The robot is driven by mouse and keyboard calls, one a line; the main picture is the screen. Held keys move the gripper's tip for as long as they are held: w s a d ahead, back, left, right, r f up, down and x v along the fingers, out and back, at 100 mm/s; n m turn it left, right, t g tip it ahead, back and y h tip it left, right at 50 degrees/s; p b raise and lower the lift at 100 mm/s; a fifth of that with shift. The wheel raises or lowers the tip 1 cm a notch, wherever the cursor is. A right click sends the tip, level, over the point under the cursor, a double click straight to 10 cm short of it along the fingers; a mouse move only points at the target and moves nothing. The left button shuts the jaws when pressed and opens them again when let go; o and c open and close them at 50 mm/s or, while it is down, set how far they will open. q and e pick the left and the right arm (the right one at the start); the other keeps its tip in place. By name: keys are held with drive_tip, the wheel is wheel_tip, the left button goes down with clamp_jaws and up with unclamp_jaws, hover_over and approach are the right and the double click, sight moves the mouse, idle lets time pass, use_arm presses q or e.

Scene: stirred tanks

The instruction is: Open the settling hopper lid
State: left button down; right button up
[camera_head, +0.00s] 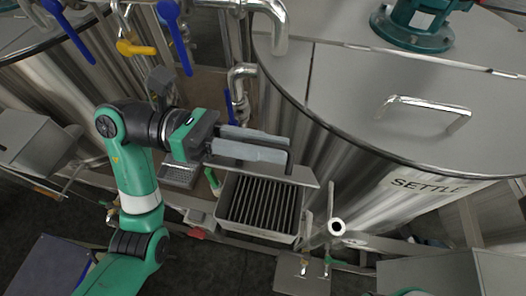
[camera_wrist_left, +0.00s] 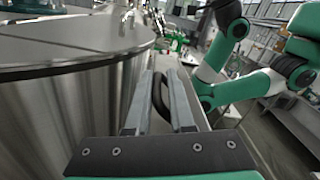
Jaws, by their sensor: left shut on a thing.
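The hopper is an open metal box (camera_head: 228,196) with dark slats inside, at the middle of the head view. A flat grey lid panel (camera_head: 303,174) stands raised along its back edge, partly hidden by my gripper. My left gripper (camera_head: 287,148) is above the panel, its fingers pointing right, shut on a dark bar handle (camera_head: 290,163). In the left wrist view the handle (camera_wrist_left: 160,95) shows as a dark curved bar between the two fingers. My right gripper is not in view.
A large steel tank marked SETTLE (camera_head: 435,186) stands close at the right, its top carrying a bar handle (camera_head: 425,104). Pipes (camera_head: 242,75) and blue valve levers (camera_head: 178,45) are behind.

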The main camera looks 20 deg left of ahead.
use_arm(q)
drive_tip(key=shift+w+a+f+n+p, duration=0.15)
drive_tip(key=shift+w+n+p, duration=0.35)
drive_tip(key=shift+w+n, duration=0.75)
drive_tip(key=c, duration=0.9)
unclamp_jaws()
drive_tip(key=shift+s, duration=0.1)
drive_tip(key=shift+r, duration=0.2)
drive_tip(key=shift+s+a+b, duration=0.2)
drive_tip(key=shift+a+b, duration=0.2)
drive_tip(key=shift+a, duration=1.55)
drive_tip(key=shift+s+a+b, duration=0.15)
drive_tip(key=shift+a+b, duration=0.25)
drive_tip(key=shift+a, duration=1.5)
drive_tip(key=shift+s+a+b, duration=0.2)
drive_tip(key=shift+a+b, duration=0.2)
drive_tip(key=shift+a, duration=1.55)
